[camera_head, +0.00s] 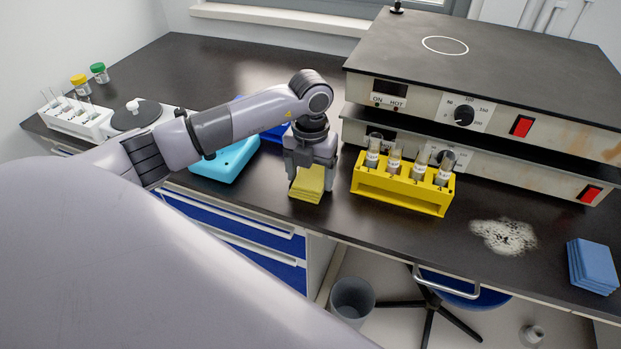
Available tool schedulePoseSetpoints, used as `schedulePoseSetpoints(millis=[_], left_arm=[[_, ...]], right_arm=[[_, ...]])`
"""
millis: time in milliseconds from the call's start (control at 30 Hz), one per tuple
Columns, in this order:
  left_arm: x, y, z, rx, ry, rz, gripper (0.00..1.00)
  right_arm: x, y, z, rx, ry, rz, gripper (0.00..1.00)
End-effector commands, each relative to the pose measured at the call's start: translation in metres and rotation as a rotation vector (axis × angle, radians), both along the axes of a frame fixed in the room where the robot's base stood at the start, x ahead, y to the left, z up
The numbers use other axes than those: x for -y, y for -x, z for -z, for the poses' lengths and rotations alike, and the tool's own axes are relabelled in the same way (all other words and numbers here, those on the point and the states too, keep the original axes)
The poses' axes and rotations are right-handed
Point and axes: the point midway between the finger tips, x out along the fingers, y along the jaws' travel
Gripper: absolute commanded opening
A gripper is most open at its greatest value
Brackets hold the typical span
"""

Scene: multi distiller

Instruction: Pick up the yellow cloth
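The yellow cloth (308,184) is a small folded stack near the front edge of the dark bench, left of the yellow tube rack. My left gripper (312,177) points down right at the cloth, with its body directly above and behind it. The fingertips are mostly hidden, so I cannot tell whether they are closed on the cloth. The cloth looks to be at bench level. My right gripper is not in view.
A yellow rack (402,192) with several tubes stands close on the right, before two stacked hotplates (480,75). A cyan object (226,160) lies left. White powder (503,237) and a blue folded cloth (592,266) lie farther right.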

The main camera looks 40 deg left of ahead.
Motion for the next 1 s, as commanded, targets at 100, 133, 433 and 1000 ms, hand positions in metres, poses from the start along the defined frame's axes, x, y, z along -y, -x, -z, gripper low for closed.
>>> schedulePoseSetpoints(millis=[100,133,433,1000], left_arm=[[0.000,0.000,0.000,0.000,0.000,0.000,0.46],[0.000,0.000,0.000,0.000,0.000,0.000,0.46],[0.000,-0.001,-0.012,0.002,0.001,-0.001,0.46],[-0.001,-0.001,-0.159,0.006,-0.001,-0.001,0.46]], right_arm=[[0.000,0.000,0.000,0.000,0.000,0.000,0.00],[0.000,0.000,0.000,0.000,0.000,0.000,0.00],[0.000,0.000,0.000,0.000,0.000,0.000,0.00],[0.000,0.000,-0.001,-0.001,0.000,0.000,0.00]])
